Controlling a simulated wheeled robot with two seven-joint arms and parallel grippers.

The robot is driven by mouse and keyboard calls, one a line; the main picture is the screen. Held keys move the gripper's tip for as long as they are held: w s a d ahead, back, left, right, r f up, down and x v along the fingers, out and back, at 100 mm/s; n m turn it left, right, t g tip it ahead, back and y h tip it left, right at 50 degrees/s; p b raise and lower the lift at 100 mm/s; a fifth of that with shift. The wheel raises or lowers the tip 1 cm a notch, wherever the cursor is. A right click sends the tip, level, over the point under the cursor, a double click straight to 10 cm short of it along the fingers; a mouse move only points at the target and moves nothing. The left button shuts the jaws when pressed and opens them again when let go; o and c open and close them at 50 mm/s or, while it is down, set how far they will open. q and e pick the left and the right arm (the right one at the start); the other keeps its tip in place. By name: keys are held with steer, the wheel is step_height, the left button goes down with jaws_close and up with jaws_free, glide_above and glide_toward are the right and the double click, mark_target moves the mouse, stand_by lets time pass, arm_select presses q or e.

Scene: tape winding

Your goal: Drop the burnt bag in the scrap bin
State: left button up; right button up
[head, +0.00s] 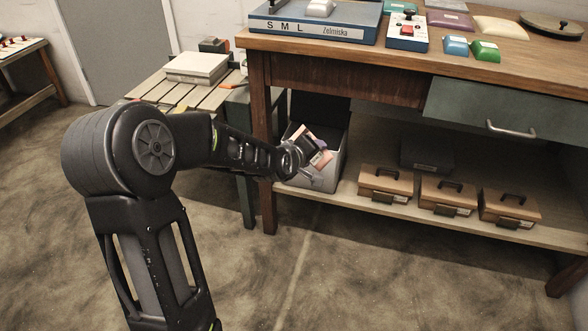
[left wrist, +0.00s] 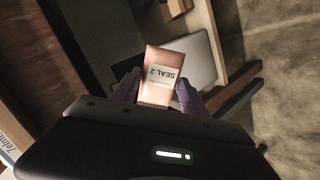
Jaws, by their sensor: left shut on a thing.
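A pink-copper bag (left wrist: 158,74) with a white label reading "SEAL 2" is held between the purple fingers of my left gripper (left wrist: 157,92) in the left wrist view. In the head view my left gripper (head: 312,152) is at the opening of a grey bin with a dark inside (head: 331,178), and the pink bag (head: 321,160) shows at the fingers. The grey bin also shows beyond the bag in the left wrist view (left wrist: 201,62). Burn marks on the bag are too small to tell. My right gripper is not in view.
The bin stands at the left end of the lower shelf (head: 350,206), under the wooden bench (head: 420,62). Several brown toolboxes (head: 386,184) stand to its right. A table leg (head: 262,150) and a slatted side table (head: 180,92) are left of it.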

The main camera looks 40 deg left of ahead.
arm_select(q)
steer(key=a+f+b, duration=0.1)
steer(key=s+a+n+y+b, duration=0.1)
steer(key=a, duration=0.1)
steer(key=a+f+n+t+y+b, duration=0.1)
steer(key=shift+s+a+f, duration=0.25)
steer(key=shift+s+f, duration=0.05)
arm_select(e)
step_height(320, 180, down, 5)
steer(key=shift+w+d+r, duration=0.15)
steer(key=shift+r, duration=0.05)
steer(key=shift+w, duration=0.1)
